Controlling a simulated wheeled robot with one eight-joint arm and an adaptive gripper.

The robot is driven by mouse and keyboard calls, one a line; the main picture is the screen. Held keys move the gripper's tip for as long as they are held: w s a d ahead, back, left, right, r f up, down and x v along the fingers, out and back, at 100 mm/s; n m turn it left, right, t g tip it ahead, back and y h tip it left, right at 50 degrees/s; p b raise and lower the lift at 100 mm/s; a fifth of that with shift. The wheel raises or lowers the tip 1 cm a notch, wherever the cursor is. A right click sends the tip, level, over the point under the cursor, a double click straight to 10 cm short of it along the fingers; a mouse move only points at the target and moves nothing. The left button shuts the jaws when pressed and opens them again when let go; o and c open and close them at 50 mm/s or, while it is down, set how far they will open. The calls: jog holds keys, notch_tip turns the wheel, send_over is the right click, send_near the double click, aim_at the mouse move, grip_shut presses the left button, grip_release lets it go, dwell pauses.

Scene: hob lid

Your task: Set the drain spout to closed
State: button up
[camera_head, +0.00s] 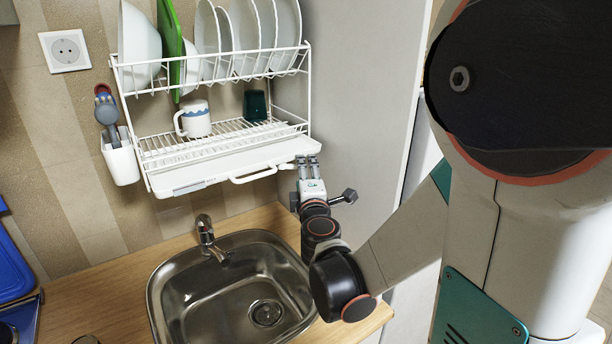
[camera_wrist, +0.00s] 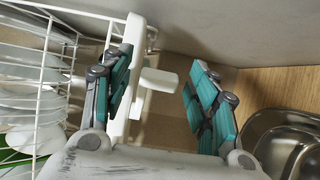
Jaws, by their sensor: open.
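The white dish rack (camera_head: 215,140) hangs on the wall above the sink, with a white drip tray (camera_head: 220,168) at its bottom. A small white tab (camera_wrist: 158,80), which looks like the drain spout, sticks out from the white tray edge (camera_wrist: 133,60) in the wrist view. My gripper (camera_head: 308,162) is at the right end of the tray. In the wrist view my gripper (camera_wrist: 163,88) is open, with the tab between its teal-padded fingers, nearer the left finger. I cannot tell whether either finger touches it. In the head view the spout is hard to make out beside my gripper.
Plates (camera_head: 245,35), a mug (camera_head: 194,119) and a dark cup (camera_head: 255,105) stand in the rack. A utensil holder (camera_head: 121,158) hangs at its left. The sink (camera_head: 230,290) and tap (camera_head: 207,235) are below. A grey panel (camera_head: 355,90) stands close on the right.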

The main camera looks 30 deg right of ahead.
jog(key=shift+a, duration=0.1)
jog(key=v, duration=1.2)
jog(key=shift+s, duration=0.1)
